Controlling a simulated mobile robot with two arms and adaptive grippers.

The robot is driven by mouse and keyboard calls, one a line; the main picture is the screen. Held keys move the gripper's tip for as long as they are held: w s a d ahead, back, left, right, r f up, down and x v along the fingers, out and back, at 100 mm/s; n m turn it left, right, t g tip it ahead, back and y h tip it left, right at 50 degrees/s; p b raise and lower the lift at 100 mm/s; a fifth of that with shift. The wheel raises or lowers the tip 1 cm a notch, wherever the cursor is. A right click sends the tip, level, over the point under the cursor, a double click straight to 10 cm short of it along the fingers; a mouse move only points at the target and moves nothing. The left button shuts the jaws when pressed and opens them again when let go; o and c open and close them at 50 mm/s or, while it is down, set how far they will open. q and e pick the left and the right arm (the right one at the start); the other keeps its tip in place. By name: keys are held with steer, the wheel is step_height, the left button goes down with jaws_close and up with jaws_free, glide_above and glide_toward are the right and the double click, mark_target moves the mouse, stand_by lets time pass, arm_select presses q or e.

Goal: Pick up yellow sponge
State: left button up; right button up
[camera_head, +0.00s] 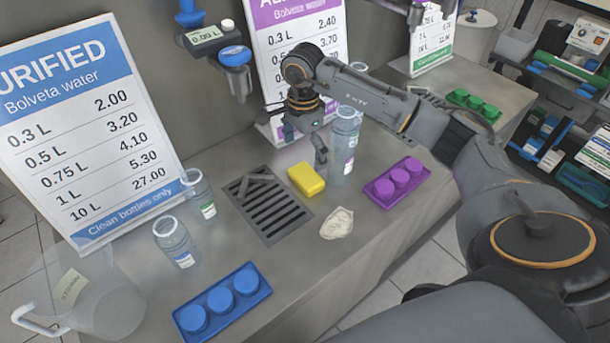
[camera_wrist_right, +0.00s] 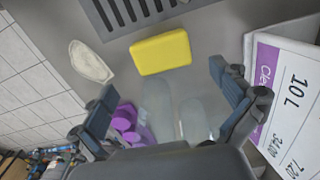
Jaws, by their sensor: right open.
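The yellow sponge (camera_head: 306,179) lies flat on the grey counter, at the right edge of the drain grate. It also shows in the right wrist view (camera_wrist_right: 161,53), beyond the fingertips and roughly centred between them. My right gripper (camera_head: 304,138) hangs above the counter just behind the sponge in the head view. In the right wrist view its two fingers (camera_wrist_right: 166,88) are spread wide with nothing held between them. The sponge is apart from both fingers. My left gripper is not in either view.
Clear bottles (camera_head: 343,147) stand right beside the sponge. A purple cap tray (camera_head: 397,183) is further right. A crumpled whitish piece (camera_head: 337,223) lies in front. The drain grate (camera_head: 268,206) is left. More bottles (camera_head: 175,242), a blue cap tray (camera_head: 222,302) and a clear jug (camera_head: 93,296) stand left.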

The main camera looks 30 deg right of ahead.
mark_target(304, 176)
step_height(304, 176, down, 3)
steer(key=shift+r, duration=0.2)
steer(key=shift+f, duration=0.6)
step_height(304, 176, down, 4)
steer(key=shift+f+p, duration=0.25)
steer(key=shift+p, duration=0.4)
steer(key=shift+f, duration=0.25)
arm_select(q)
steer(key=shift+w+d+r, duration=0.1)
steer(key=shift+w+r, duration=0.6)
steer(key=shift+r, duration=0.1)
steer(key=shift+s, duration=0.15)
arm_select(e)
steer(key=c, duration=0.6)
